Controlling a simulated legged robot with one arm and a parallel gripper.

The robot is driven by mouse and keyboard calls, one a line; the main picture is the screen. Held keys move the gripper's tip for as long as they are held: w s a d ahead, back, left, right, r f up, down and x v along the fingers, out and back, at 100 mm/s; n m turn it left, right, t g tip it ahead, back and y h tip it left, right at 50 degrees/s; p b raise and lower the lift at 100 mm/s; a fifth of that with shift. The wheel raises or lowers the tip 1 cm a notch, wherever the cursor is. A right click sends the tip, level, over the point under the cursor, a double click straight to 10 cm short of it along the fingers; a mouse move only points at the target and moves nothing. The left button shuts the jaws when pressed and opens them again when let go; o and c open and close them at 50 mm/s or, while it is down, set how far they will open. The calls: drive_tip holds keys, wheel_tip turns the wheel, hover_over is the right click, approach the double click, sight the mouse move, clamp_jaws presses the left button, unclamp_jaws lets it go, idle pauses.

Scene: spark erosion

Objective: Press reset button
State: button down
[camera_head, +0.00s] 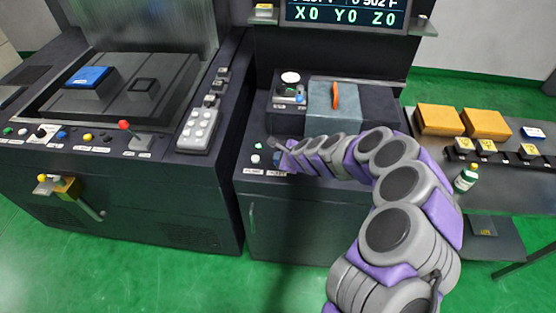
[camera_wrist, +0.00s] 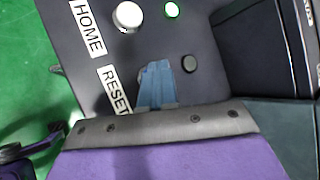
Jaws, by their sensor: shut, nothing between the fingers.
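The reset button's white RESET label (camera_wrist: 115,90) lies on the dark panel in the wrist view, and it also shows in the head view (camera_head: 277,173). My gripper (camera_wrist: 156,66) shows as narrow blue fingers, shut and empty, right beside that label. The fingers cover most of the spot above the label, so the reset button is largely hidden; a pale edge shows at their left. I cannot tell whether they touch it. In the head view my gripper (camera_head: 280,157) points down at the front left of the middle machine's panel.
A white button (camera_wrist: 127,16) stands beside the HOME label (camera_wrist: 86,27). A green-lit button (camera_wrist: 171,10) and a dark button (camera_wrist: 190,63) are close by. A red-knobbed lever (camera_head: 124,125) is on the left machine.

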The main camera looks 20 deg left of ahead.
drive_tip(key=shift+r+p, duration=0.7)
drive_tip(key=shift+r, duration=0.15)
drive_tip(key=shift+r, duration=0.1)
wheel_tip(320, 180, up, 4)
drive_tip(key=p, duration=0.3)
drive_tip(key=shift+r+p, duration=0.2)
drive_tip(key=shift+p, duration=0.15)
drive_tip(key=shift+r, duration=0.25)
idle(0.6)
